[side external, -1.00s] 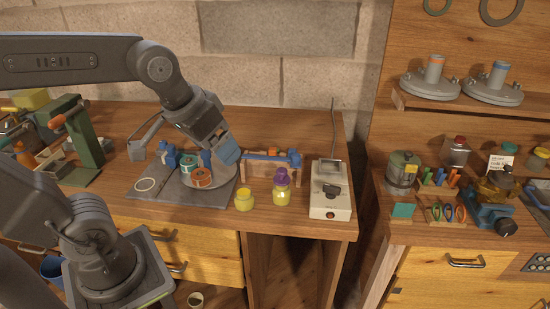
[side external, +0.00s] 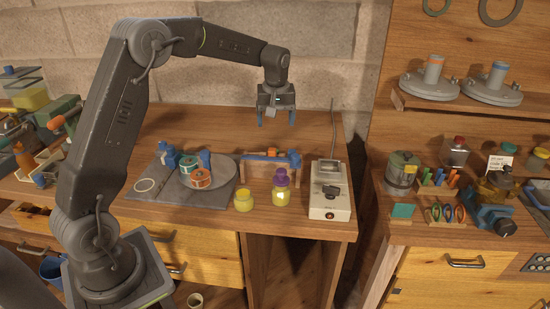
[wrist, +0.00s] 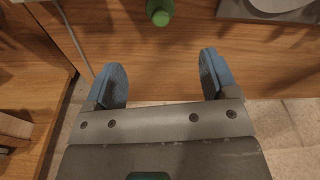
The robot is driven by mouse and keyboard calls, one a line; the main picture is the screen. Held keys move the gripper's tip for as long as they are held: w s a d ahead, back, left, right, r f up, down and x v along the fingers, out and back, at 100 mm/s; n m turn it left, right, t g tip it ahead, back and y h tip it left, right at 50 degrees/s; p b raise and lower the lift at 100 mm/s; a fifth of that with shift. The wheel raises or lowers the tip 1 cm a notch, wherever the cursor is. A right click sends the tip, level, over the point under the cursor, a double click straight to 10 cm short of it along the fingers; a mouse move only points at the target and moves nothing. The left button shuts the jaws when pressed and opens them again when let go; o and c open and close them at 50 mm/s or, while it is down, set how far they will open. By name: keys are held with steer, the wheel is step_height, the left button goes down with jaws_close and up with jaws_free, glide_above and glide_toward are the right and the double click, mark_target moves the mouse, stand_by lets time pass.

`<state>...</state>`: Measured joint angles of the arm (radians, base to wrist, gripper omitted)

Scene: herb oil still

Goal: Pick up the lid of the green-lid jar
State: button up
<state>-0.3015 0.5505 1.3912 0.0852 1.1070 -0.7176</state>
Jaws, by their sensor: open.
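In the wrist view a small jar with a green lid (wrist: 160,12) stands on the bench at the top edge, partly cut off by the frame. It lies beyond my open fingertips, near the midline between them. In the side view I cannot make out a green lid; the jar may be hidden behind the wooden rack. My gripper (side external: 276,120) points down, raised above the back of the bench near the brick wall. Its blue fingers are wide apart and empty in the wrist view (wrist: 160,72).
A wooden rack with a blue bar (side external: 256,172), a purple-lid jar (side external: 280,194), a yellow jar (side external: 244,201) and a white box (side external: 331,199) stand in front of my gripper. A grey slab (side external: 150,202) with a round plate lies left. The bench's back is mostly clear.

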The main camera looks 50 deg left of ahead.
steer(key=f, duration=0.4)
steer(key=a+f, duration=0.1)
steer(key=f, duration=0.8)
steer(key=shift+w+a, duration=0.2)
steer(key=shift+w, duration=0.2)
steer(key=shift+c, duration=0.2)
steer(key=c, duration=1)
steer(key=shift+r, duration=0.1)
